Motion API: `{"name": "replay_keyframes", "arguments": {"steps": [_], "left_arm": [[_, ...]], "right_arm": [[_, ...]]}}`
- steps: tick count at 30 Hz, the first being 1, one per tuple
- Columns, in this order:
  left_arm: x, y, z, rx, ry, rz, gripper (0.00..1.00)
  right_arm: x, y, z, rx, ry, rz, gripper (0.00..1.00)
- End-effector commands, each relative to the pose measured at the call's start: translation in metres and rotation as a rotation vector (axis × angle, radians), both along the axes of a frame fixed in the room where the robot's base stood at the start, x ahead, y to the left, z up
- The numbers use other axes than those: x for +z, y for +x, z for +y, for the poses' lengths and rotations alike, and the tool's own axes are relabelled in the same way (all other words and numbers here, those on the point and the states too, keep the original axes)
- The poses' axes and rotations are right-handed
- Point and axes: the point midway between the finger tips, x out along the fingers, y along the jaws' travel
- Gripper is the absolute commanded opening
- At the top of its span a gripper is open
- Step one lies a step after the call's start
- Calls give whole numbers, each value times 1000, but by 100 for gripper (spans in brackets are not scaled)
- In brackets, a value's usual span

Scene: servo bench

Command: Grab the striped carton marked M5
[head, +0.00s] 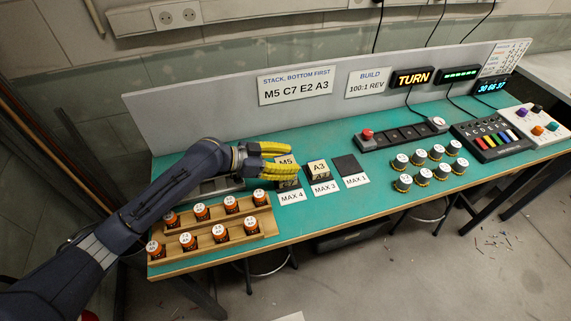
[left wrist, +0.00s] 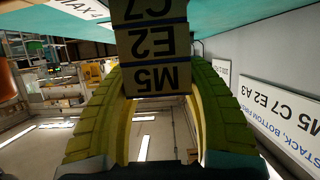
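The carton marked M5 (head: 285,161) is the top one of a stack on the pad labelled MAX 4. In the left wrist view the stack is upside down, with M5 (left wrist: 155,79) lowest in the picture, then cartons E2 (left wrist: 152,43) and C7 (left wrist: 148,10). My left gripper (head: 286,158) is at the stack, its yellow fingers wide apart on either side of M5. I see no clear gap at M5's sides, but cannot tell whether the fingers press on it. My right gripper is out of view.
A carton marked A3 (head: 318,169) stands on the MAX 3 pad, right of the stack. The MAX 1 pad (head: 346,165) is bare. A wooden rack (head: 240,237) of orange-bodied jars is in front of my left arm.

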Motion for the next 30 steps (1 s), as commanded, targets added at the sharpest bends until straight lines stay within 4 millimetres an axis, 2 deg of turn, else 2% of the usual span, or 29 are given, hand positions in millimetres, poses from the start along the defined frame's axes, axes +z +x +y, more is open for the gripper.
{"name": "replay_keyframes", "arguments": {"steps": [1,5,6,19,25,30], "left_arm": [[0,0,0,0,0,0,34],[0,0,0,0,0,0,19],[0,0,0,0,0,0,18],[7,1,0,0,0,-2,18],[30,1,0,-1,2,-6,18],[65,1,0,-2,2,-9,18]], "right_arm": [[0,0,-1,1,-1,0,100],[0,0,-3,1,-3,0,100],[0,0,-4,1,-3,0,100],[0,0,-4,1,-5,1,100],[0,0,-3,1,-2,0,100],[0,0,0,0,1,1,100]]}}
